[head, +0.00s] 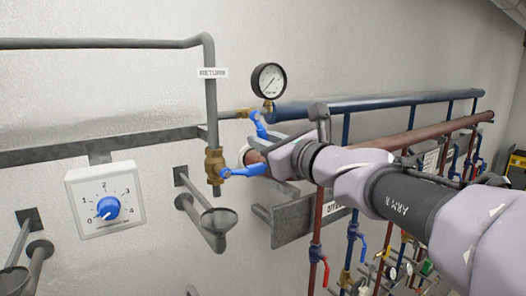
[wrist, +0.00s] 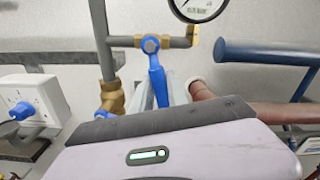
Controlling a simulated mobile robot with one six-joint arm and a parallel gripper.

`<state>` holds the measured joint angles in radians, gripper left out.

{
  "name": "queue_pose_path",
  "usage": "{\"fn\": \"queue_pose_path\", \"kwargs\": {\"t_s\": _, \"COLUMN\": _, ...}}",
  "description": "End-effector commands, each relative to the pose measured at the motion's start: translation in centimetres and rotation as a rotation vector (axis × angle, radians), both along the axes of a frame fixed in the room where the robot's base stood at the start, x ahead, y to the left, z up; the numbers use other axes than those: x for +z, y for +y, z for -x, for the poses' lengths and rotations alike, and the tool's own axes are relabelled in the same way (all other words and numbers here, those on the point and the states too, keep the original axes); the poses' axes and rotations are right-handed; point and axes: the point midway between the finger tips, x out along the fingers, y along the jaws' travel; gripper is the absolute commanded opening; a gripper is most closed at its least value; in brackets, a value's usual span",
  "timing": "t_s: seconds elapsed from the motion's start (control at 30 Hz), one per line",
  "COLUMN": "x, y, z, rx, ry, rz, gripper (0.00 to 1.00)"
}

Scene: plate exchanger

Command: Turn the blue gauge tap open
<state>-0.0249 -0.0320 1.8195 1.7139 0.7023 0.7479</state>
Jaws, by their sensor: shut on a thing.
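The blue gauge tap (head: 259,124) sits on the short pipe just below the round pressure gauge (head: 269,80). In the wrist view the tap's lever (wrist: 156,72) hangs down from its hub, nearly in line with my gripper and across the horizontal pipe. My gripper (head: 274,139) is at the lever's lower end. In the wrist view the grey fingers (wrist: 160,98) stand on either side of the lever, shut on it. The lever's tip is hidden behind the gripper body. The gauge is cut off at the top of the wrist view.
A second blue lever (head: 243,171) on a brass valve (head: 214,165) sits close below left, on the pipe labelled RETURN (head: 213,73). A white dial box (head: 108,198) is further left. Blue (head: 380,103) and red (head: 400,140) pipes run right, behind my arm.

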Motion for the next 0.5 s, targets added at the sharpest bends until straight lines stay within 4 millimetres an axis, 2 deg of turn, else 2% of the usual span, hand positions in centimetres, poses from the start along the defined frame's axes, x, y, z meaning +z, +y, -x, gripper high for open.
{"fn": "queue_pose_path", "kwargs": {"t_s": 0.03, "x": -0.5, "y": -0.2, "z": -0.2, "rx": -0.001, "ry": -0.025, "rz": 0.036, "gripper": 0.0}}
{"fn": "queue_pose_path", "kwargs": {"t_s": 0.5, "x": 0.8, "y": -1.9, "z": -1.3, "rx": -0.002, "ry": -0.275, "rz": 0.407, "gripper": 0.0}}
